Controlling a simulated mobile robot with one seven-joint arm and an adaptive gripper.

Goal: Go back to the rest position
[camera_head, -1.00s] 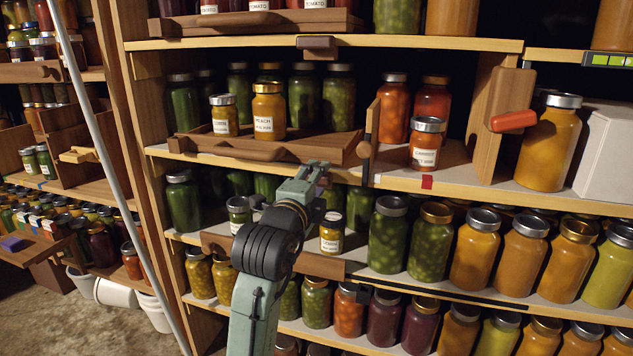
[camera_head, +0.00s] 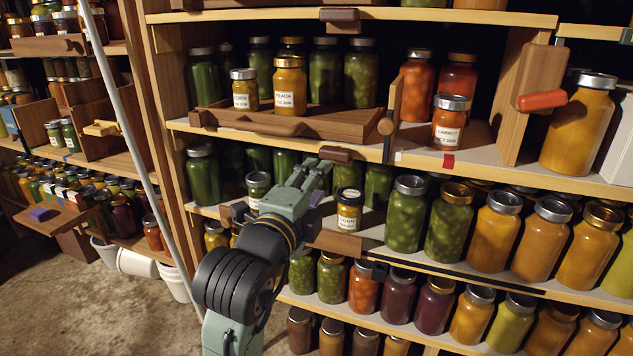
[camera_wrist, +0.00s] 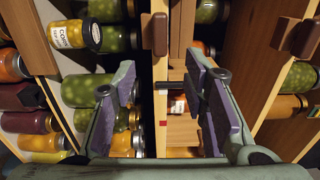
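My gripper (camera_head: 318,172) is in front of the middle shelf, just below the wooden tray on the shelf above. In the wrist view my gripper (camera_wrist: 162,88) shows two purple-padded fingers apart, with nothing between them. A labelled corn jar (camera_head: 348,210) with a dark lid stands upright to the lower right of the fingers in the head view. The corn jar (camera_wrist: 72,34) also shows at the upper left of the wrist view, apart from the fingers.
A wooden tray (camera_head: 345,122) bears small labelled jars, including a peach jar (camera_head: 290,86). A carrot jar (camera_head: 450,122) stands to its right. Shelves of jars crowd close around my arm. A pale pole (camera_head: 125,130) rises at the left. Floor (camera_head: 90,310) is open at the lower left.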

